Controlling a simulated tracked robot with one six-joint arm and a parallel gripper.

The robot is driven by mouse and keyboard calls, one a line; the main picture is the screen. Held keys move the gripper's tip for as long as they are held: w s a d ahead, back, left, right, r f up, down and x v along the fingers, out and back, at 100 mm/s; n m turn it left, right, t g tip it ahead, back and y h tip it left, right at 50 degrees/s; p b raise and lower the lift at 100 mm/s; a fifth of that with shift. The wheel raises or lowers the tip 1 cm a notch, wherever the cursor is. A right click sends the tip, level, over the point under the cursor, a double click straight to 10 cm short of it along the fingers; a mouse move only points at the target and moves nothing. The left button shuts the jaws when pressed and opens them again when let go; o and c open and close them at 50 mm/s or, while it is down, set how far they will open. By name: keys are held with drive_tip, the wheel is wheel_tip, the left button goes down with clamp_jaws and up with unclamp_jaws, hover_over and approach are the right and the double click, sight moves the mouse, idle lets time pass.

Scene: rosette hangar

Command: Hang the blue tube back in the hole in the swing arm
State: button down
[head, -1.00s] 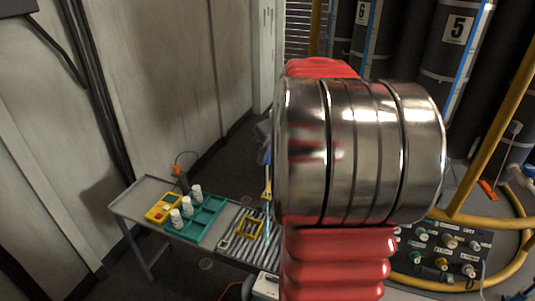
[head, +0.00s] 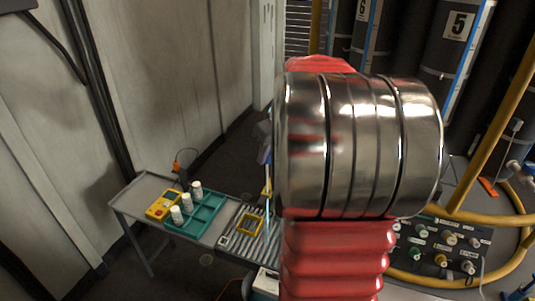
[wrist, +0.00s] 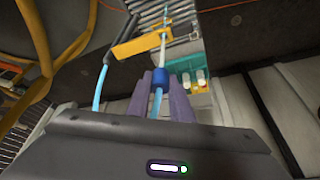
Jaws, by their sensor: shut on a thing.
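In the wrist view, my gripper (wrist: 161,82) is shut on the dark blue collar of the blue tube (wrist: 159,76). Light blue tube runs back from the collar between the fingers, and a pale thin end points away from it. The yellow swing arm (wrist: 138,44) lies just beyond the fingertips, and the pale end overlaps its right part. I cannot tell whether that end is in the hole; the hole is not clear. In the head view, my arm hides most of my gripper, and a small yellow piece (head: 266,190) and a light blue strand show beside it.
A bench (head: 128,205) carries a teal tray (head: 211,212) with white bottles, a yellow box (head: 160,206) and a yellow frame (head: 249,222). In the wrist view, a dark sleeve (wrist: 105,69) with light blue tube hangs left of my gripper. A valve panel (head: 430,252) stands at right.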

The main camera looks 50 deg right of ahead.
sight(269, 163)
drive_tip(key=shift+f, duration=3.3)
